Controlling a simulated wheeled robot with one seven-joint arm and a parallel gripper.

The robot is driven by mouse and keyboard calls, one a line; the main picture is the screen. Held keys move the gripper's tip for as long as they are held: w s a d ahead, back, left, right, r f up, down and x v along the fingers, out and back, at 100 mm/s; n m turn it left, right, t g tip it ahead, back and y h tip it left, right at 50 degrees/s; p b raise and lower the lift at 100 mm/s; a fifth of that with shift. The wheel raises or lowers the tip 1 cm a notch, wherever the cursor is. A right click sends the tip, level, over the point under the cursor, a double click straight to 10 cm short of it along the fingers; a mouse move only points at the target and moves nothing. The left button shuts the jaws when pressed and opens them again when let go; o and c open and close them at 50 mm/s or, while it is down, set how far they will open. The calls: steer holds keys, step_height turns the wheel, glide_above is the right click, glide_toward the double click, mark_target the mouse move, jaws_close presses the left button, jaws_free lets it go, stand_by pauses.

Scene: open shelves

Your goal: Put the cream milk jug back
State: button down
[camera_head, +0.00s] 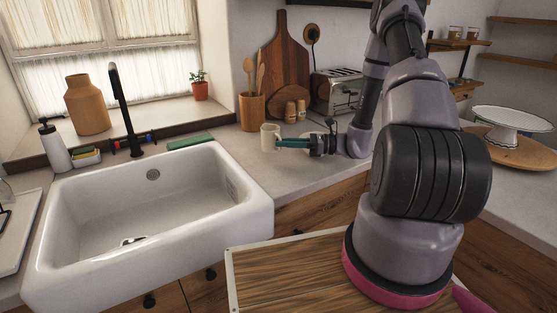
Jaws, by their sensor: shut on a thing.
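The cream milk jug (268,137) is upright over the counter to the right of the sink, in front of the wooden utensil pot. My gripper (283,143) reaches it from the right, with its teal fingers shut on the jug's right side. The fingers hide part of that side. I cannot tell whether the jug's base touches the counter.
The white sink (140,262) and black tap (124,110) lie left. The utensil pot (251,112), two small wooden shakers (296,110) and a toaster (337,92) stand behind. A wall shelf (462,44) holds small jars. A white cake stand (508,122) is right.

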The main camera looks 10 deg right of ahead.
steer(key=shift+f, duration=2.6)
steer(key=c, duration=0.9)
jaws_free()
steer(key=shift+f, duration=0.15)
